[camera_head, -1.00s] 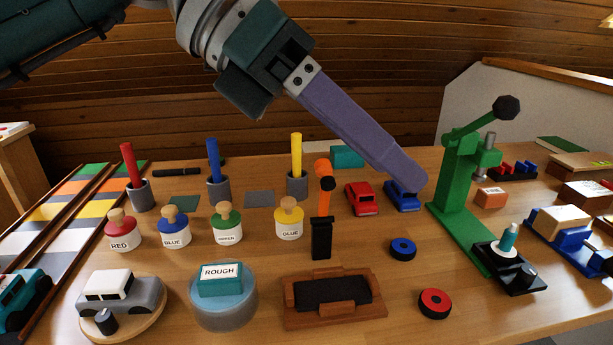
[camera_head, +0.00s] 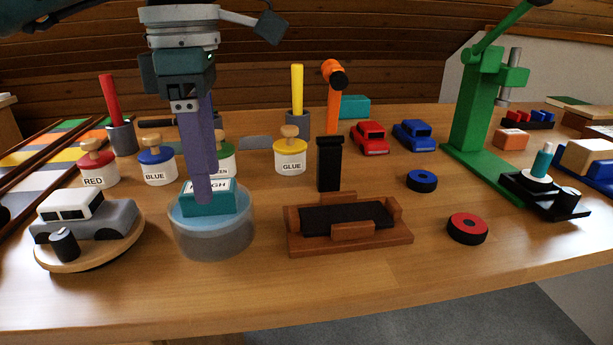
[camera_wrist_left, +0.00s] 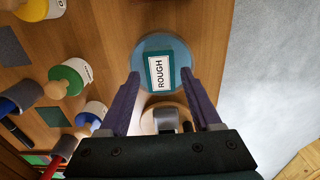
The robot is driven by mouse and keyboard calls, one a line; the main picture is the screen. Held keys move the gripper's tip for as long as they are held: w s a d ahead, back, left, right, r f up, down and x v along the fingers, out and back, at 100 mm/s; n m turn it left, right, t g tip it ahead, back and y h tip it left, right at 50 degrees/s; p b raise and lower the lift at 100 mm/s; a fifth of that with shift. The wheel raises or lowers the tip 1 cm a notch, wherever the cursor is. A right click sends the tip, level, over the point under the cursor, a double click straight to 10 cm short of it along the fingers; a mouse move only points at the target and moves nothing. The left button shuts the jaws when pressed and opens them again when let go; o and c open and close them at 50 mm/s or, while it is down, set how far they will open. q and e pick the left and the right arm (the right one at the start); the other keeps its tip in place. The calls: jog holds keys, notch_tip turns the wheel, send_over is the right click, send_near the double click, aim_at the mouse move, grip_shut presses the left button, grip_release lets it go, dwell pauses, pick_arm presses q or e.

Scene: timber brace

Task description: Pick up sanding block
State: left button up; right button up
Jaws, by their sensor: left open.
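The sanding block (camera_head: 222,201) is a teal block with a white label, partly hidden by my gripper in the head view. It rests on a round, translucent blue-grey stand (camera_head: 212,238). My left gripper (camera_head: 205,192) points down over the block. In the wrist view its purple fingers (camera_wrist_left: 160,85) are spread apart, one on each side of the block, with nothing held. I cannot tell whether they touch it. My right gripper is not in view.
A grey-white toy car (camera_head: 88,215) sits on a round wooden disc at left. A brown wooden tray (camera_head: 350,246) with a black pad stands at right. Paint pots, including the glue pot (camera_head: 290,155), stand close behind. The table's front strip is clear.

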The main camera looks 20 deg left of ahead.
pick_arm(q)
notch_tip(320, 180, down, 3)
jog(key=shift+f, duration=0.15)
jog(key=shift+c, duration=0.3)
grip_shut()
